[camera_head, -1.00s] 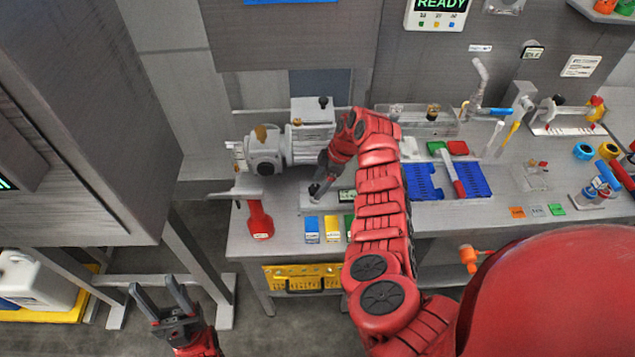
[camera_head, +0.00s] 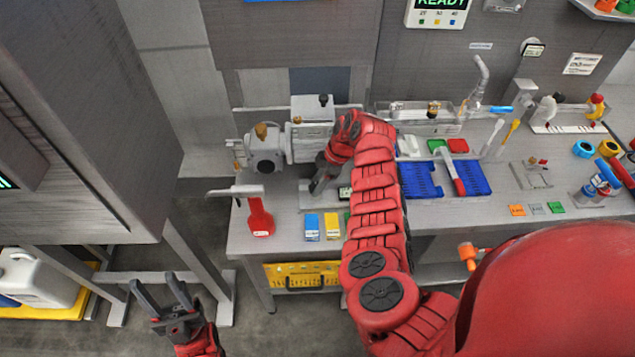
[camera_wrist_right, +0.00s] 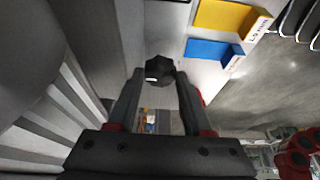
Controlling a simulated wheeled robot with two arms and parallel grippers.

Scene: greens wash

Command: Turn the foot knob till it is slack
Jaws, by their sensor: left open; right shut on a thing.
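The foot knob (camera_wrist_right: 160,70) is a small dark, faceted knob with a white mark. In the right wrist view it sits between the fingertips of my right gripper (camera_wrist_right: 158,78), which is shut on it. In the head view my right gripper (camera_head: 317,186) reaches down to the bench beside the grey motor unit (camera_head: 303,143), and its fingers hide most of the knob. How tight the knob is cannot be seen. My left gripper (camera_head: 163,297) is open and empty, low over the floor in front of the bench.
A red-handled tool (camera_head: 260,217) stands on the bench's left end. A blue box (camera_head: 312,228) and a yellow box (camera_head: 332,226) lie near the front edge. Blue trays (camera_head: 422,180) lie right of my right arm. A yellow case (camera_head: 300,276) is under the bench.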

